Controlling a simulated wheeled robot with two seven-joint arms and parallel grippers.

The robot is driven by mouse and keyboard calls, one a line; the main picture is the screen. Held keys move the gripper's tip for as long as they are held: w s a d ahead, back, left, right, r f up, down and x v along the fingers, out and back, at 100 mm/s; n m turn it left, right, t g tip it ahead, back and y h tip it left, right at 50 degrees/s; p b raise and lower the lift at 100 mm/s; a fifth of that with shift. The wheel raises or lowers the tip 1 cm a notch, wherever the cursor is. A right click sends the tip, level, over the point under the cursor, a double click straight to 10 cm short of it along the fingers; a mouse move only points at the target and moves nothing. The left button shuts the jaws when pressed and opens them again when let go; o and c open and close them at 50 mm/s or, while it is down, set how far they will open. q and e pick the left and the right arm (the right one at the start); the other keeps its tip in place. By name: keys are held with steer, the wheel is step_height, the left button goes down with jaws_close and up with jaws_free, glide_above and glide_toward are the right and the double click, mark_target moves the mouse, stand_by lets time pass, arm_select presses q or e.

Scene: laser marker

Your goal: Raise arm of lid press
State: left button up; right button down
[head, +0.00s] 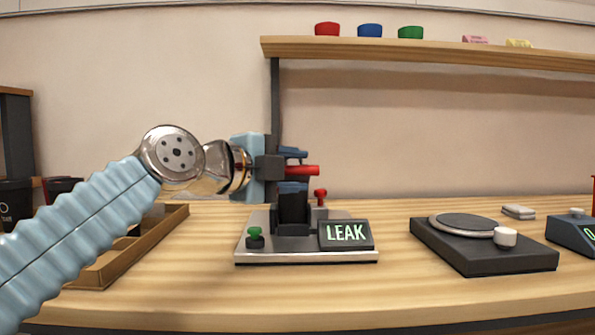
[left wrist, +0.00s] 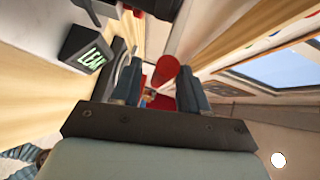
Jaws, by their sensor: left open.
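The lid press (head: 250,255) stands on the table, with a pale base, a green knob and a dark display reading LEAK (head: 345,233); the display also shows in the left wrist view (left wrist: 92,57). My left gripper (head: 300,169) is above the press, pointing right, its blue-tipped fingers apart. A red handle (head: 304,170) shows between the fingers in the head view, and a red rounded end (left wrist: 166,70) lies between them in the left wrist view. I cannot tell whether a finger touches it. A smaller red knob (head: 320,194) stands just below. My gripper hides part of the press.
A wooden tray (head: 150,240) lies at the left, under my left arm. A dark plate device (head: 483,245) stands at the right, with bare table between it and the press. A shelf (head: 430,49) with coloured cups runs above.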

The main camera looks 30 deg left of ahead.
arm_select(q)
steer(key=shift+w+d, duration=0.1)
steer(key=shift+w, duration=0.55)
steer(key=shift+f, duration=0.1)
jaws_close()
